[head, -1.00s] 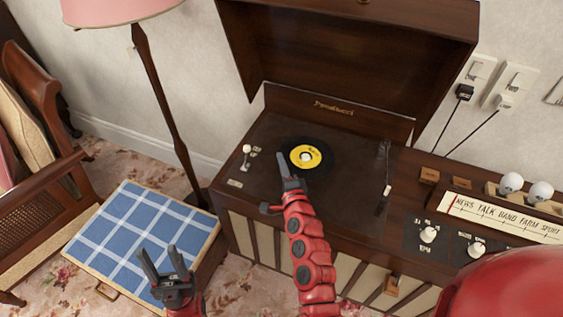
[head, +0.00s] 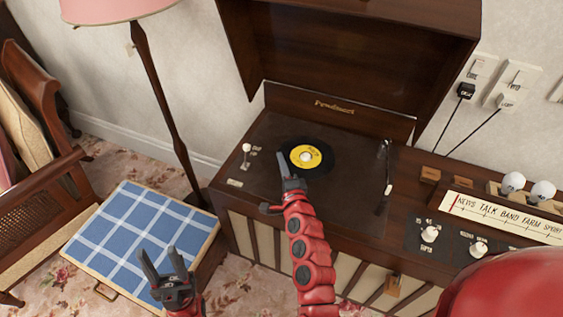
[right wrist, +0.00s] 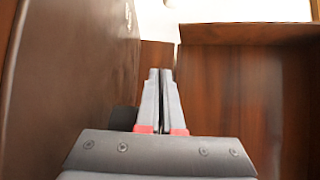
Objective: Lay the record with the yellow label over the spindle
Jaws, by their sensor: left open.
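The black record with the yellow label (head: 292,150) lies on the dark deck of the console, looking flat in the head view. A pale round spot shows at its centre; I cannot tell whether it is the spindle. My right gripper (head: 281,162) is beside the record's left edge, its fingers overlapping the edge in the picture. In the right wrist view my right gripper (right wrist: 160,72) has its fingers close together, with nothing seen between them. My left gripper (head: 160,262) is open and empty, in front of the blue checked case (head: 128,225).
The console's raised lid (head: 345,45) stands behind the deck. The tonearm (head: 386,165) is right of the record and a small knob (head: 246,148) is left. Radio controls (head: 430,234) and white balls (head: 514,181) are farther right. A floor lamp (head: 160,90) stands at the left.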

